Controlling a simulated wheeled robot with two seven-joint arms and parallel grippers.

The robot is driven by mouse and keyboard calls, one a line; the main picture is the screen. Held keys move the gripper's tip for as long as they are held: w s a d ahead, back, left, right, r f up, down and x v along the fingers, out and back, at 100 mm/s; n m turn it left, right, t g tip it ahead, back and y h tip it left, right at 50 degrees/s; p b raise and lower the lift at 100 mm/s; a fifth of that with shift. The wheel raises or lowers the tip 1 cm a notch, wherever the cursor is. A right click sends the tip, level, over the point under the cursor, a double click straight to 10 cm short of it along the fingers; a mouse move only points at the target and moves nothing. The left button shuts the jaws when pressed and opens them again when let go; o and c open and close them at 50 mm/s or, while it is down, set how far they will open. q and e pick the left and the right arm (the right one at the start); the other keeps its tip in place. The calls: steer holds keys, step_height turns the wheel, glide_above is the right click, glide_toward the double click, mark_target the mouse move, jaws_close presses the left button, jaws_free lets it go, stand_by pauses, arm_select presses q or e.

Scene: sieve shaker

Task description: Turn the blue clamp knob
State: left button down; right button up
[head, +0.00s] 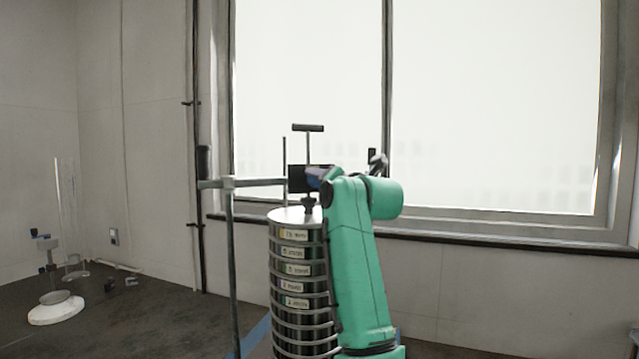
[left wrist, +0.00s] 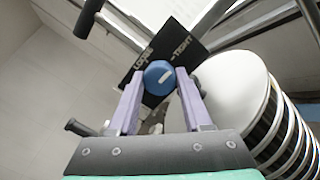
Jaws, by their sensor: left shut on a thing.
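The blue clamp knob (left wrist: 159,73) shows in the left wrist view in front of a black plate (left wrist: 190,48) lettered LOOSE and TIGHT. A white mark on the knob slants up to the right, towards the TIGHT side. My left gripper (left wrist: 160,88) has its two purple fingers on either side of the knob and is shut on it. In the head view my left gripper (head: 316,176) is at the black plate (head: 297,180), above the sieve stack (head: 290,300); my arm hides part of the stack, and I cannot make out the knob there. My right gripper is not in view.
A metal frame post (head: 231,270) with a horizontal bar stands left of the stack. A T-shaped handle (head: 308,128) rises above the plate. Glassware on a white round base (head: 56,308) is at the far left. A window (head: 490,100) fills the back.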

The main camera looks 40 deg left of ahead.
arm_select(q)
steer(key=shift+r, duration=0.1)
steer(key=shift+c, duration=1.7)
jaws_free()
steer(key=shift+d, duration=0.1)
steer(key=shift+s+d, duration=0.1)
steer(key=shift+d, duration=0.05)
steer(key=r+b+v, duration=0.1)
steer(key=b+v, duration=0.5)
steer(key=v, duration=0.8)
steer(key=shift+f, duration=0.55)
steer(key=shift+d, duration=0.1)
